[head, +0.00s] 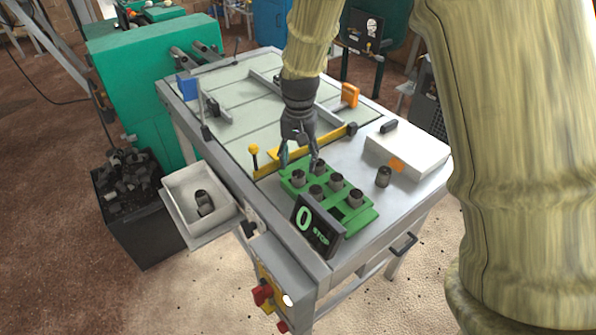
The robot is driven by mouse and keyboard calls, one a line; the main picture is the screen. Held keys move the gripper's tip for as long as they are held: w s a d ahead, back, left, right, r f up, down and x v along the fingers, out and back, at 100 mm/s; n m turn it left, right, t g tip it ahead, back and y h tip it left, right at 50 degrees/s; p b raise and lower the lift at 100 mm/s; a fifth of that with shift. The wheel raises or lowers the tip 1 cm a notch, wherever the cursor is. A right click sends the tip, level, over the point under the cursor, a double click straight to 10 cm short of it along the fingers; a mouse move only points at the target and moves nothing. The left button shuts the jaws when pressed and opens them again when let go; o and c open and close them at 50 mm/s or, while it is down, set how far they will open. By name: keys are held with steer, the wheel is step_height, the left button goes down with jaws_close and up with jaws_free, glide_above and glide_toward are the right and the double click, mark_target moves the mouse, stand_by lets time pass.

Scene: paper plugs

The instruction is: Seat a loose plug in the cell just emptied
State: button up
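A green tray (370,215) on the metal table holds several dark grey plugs in its cells, one of them the front plug (355,198). A dark empty cell (337,213) shows at its front, partly behind the display. A loose plug (383,176) stands upright on the table to the right of the tray. Dark plugs (204,202) lie in the white bin at the left. My gripper (299,162) points down over the tray's back left corner, fingers apart. Its right fingertip overlaps a back plug in the picture; I cannot tell whether they touch. I see nothing held.
A yellow bar (275,168) runs behind the tray. A white box (407,150) sits at the right.

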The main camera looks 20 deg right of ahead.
mark_target(299, 173)
step_height(299, 173, up, 6)
steer(key=b, duration=0.1)
steer(key=shift+r, duration=0.15)
stand_by(0.5)
